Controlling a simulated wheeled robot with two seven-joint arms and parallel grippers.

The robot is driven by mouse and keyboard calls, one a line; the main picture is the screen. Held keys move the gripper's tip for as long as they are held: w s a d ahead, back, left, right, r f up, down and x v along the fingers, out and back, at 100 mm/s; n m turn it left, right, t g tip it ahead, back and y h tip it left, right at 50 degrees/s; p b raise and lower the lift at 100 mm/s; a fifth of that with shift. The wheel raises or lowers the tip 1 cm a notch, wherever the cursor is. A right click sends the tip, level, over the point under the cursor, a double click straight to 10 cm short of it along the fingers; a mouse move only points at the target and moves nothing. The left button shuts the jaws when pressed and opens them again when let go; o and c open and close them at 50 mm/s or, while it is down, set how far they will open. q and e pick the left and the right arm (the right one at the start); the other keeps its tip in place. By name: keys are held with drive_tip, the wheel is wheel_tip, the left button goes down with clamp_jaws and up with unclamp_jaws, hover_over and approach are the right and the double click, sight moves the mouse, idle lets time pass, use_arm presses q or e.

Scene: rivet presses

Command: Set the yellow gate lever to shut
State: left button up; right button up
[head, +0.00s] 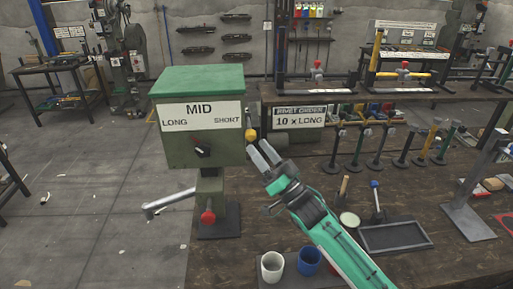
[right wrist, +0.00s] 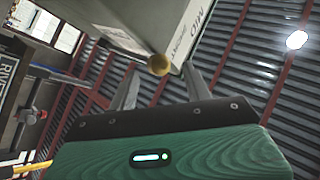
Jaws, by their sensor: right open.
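A green press box (head: 200,130) with a MID / LONG / SHORT sign stands at the left end of the bench. The yellow ball of the gate lever (head: 250,135) sticks out at the box's right side; its rod is hardly visible. My right gripper (head: 260,154) is open, its fingertips just below and right of the ball. In the right wrist view the yellow ball (right wrist: 160,64) appears between and beyond the two fingers, beside the box's edge; I cannot tell whether they touch it. My left gripper is not in view.
A black dial (head: 203,151) is on the box front; a red knob (head: 208,217) and grey handle (head: 165,204) are below. White cup (head: 272,267), blue cup (head: 309,261) and dark tray (head: 395,237) stand on the bench. Several coloured-handled tools stand behind my right arm.

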drive_tip(key=b+v, duration=0.4)
drive_tip(key=v, duration=0.7)
drive_tip(key=shift+s+d, duration=0.2)
drive_tip(key=shift+d, duration=0.05)
